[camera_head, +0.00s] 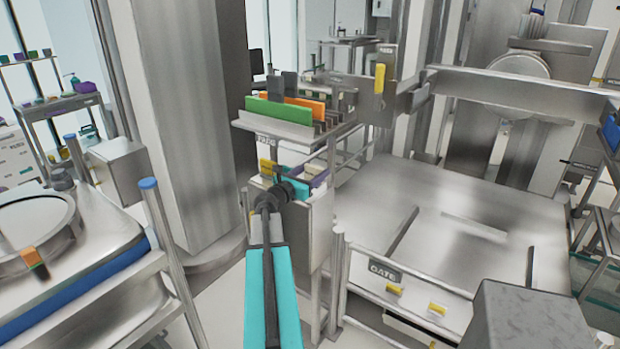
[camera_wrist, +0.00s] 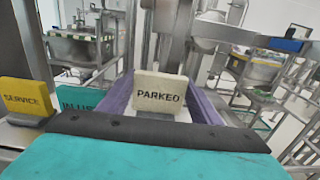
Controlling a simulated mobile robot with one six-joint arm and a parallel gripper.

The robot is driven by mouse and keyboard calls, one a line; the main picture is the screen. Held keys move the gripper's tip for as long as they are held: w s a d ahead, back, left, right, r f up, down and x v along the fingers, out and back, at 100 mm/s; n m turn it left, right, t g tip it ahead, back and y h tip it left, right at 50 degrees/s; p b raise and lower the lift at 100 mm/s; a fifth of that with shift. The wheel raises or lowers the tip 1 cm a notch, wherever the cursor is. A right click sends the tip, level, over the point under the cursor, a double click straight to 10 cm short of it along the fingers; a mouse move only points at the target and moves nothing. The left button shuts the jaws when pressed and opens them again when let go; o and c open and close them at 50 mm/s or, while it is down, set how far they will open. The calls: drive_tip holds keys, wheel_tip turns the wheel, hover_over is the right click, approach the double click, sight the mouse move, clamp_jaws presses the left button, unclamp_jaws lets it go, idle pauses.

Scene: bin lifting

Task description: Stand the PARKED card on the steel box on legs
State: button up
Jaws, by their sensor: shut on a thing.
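The PARKED card (camera_wrist: 158,97), a cream block with dark lettering, shows in the middle of the wrist view. It stands upright, lettering towards the camera, between the two purple fingers of my gripper (camera_wrist: 160,112). The gripper is shut on it. In the head view my gripper (camera_head: 312,180) is just below the card rack, over the top of a steel box (camera_head: 305,225) that appears to be on legs. My wrist hides part of that top. I cannot tell whether the card touches the box.
A rack with green (camera_head: 280,110) and orange folders is above and behind. A broad steel table (camera_head: 460,225) lies right; a thick column (camera_head: 195,120) stands left.

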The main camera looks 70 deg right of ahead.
sight(309, 179)
drive_tip(key=shift+w, duration=0.2)
drive_tip(key=shift+w+d+p, duration=0.3)
drive_tip(key=shift+w+d, duration=0.05)
drive_tip(key=shift+w, duration=0.25)
drive_tip(key=shift+s+a+f+p, duration=0.15)
drive_tip(key=shift+f+p, duration=0.5)
drive_tip(key=shift+f, duration=1.2)
drive_tip(key=shift+f, duration=0.1)
drive_tip(key=o, duration=1.2)
drive_tip(key=shift+r, duration=0.2)
drive_tip(key=shift+a+f+b, duration=0.15)
drive_tip(key=shift+a+b, duration=0.2)
drive_tip(key=shift+a, duration=0.25)
drive_tip(key=b+v, duration=0.3)
drive_tip(key=v, duration=0.7)
drive_tip(key=shift+w+a+b, duration=0.25)
drive_tip(key=shift+a+b, duration=0.05)
drive_tip(key=shift+b, duration=0.1)
